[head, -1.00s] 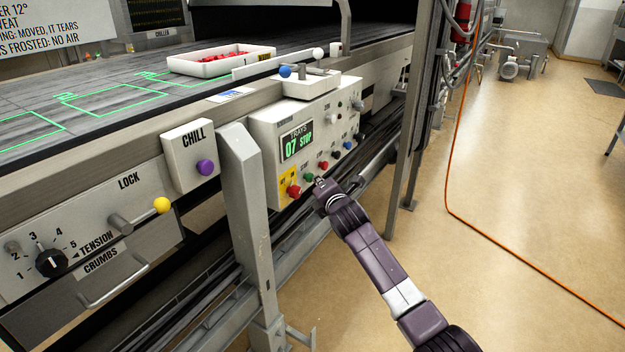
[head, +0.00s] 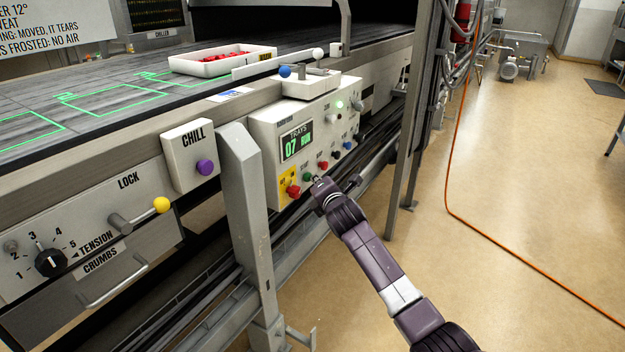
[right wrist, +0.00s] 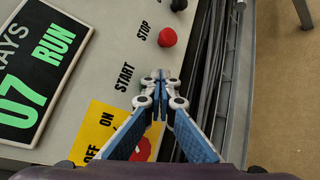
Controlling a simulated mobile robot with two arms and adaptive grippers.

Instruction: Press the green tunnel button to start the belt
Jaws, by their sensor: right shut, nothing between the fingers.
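The control panel (head: 262,130) carries a display (head: 297,141) that reads "07 RUN"; the right wrist view also shows this display (right wrist: 38,78). The green button (head: 307,177) sits low on the panel, between a red knob on a yellow plate and another red button. My right gripper (head: 317,182) is shut and empty, with its tips at the green button. In the right wrist view the closed fingertips (right wrist: 160,76) are beside the "START" label and hide the button there, so contact cannot be told. My left gripper is not in view.
The red stop button (right wrist: 167,37) is close beyond my fingertips. The red knob (head: 293,191) on the yellow plate is close on the other side. A grey post (head: 247,190) stands left of the panel. A white tray (head: 188,67) with red pieces lies on the belt (head: 110,75).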

